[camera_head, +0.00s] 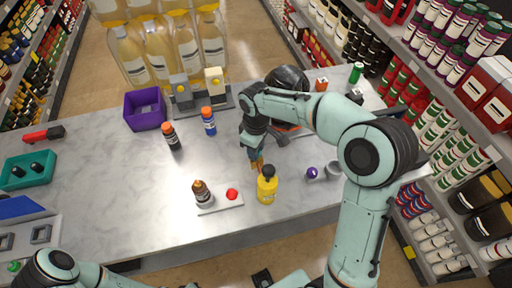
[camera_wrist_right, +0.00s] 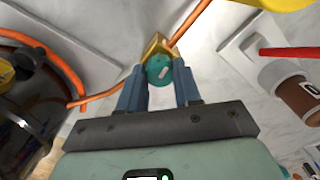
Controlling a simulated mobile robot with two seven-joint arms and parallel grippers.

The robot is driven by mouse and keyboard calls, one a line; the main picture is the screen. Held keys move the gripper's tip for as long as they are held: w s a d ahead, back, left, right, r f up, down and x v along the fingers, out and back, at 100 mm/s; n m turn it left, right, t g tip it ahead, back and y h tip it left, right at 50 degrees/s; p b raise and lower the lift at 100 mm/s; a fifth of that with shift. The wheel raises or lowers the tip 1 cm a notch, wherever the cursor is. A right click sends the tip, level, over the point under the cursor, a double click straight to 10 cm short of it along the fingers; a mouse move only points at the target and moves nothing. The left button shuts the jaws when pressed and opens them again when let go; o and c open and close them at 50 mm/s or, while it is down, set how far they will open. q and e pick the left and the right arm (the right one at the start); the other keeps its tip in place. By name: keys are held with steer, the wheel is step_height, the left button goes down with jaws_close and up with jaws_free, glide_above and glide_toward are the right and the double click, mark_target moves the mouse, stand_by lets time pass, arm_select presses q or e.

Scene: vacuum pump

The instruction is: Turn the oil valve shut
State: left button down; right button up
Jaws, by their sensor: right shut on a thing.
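The oil valve shows in the right wrist view as a round teal knob (camera_wrist_right: 159,69) on a brass body (camera_wrist_right: 155,45), with an orange hose (camera_wrist_right: 190,22) running through it. My right gripper (camera_wrist_right: 160,85) has its two blue fingers on either side of the knob and is shut on it. In the head view my right gripper (camera_head: 257,163) points down at the counter behind a yellow bottle (camera_head: 267,187) and hides most of the valve. A dark round vessel (camera_head: 288,79) stands behind my right arm, partly hidden.
On the marble counter (camera_head: 105,190) stand a blue bottle (camera_head: 208,121), a dark bottle (camera_head: 172,136), a brown bottle (camera_head: 202,193) beside a white plate with a red item, and a purple bin (camera_head: 145,109). The counter's middle left is clear.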

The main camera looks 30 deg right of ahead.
steer(key=shift+m, duration=0.9)
steer(key=o, duration=1)
steer(key=shift+o, duration=0.2)
arm_select(q)
steer(key=shift+w+r+p, duration=0.4)
steer(key=shift+r+p, duration=0.05)
steer(key=shift+r, duration=0.15)
steer(key=shift+w+r+p, duration=0.35)
steer(key=shift+r+p, duration=0.1)
steer(key=shift+r, duration=0.1)
arm_select(e)
step_height(320, 180, up, 13)
steer(key=shift+r, duration=0.2)
